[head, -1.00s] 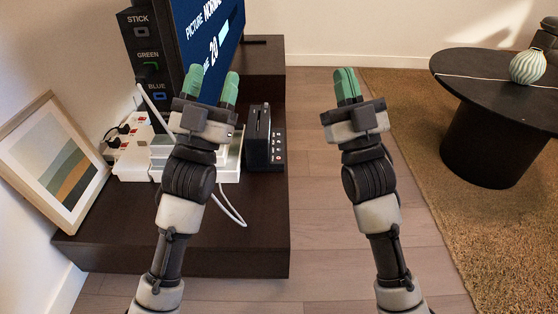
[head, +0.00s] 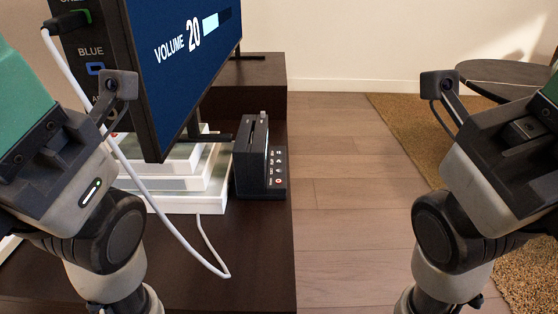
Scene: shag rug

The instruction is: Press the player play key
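The player (head: 253,160) is a small black box with a slot along its top. It stands on the dark cabinet beside a stack of white boxes. A column of small keys with white marks and one red mark (head: 278,164) runs along its right front face; the marks are too small to read surely. My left gripper (head: 22,130) is at the left edge, close to the camera, its fingers cut off by the frame. My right gripper (head: 525,130) is at the right edge, also cut off. Both are well apart from the player. Neither opening shows clearly.
A television (head: 185,65) showing "VOLUME 20" stands left of the player, over the white boxes (head: 185,185). A white cable (head: 150,195) hangs from its side port and loops onto the cabinet (head: 255,260). Wooden floor (head: 340,180) is free to the right. A dark round table (head: 495,75) stands beyond.

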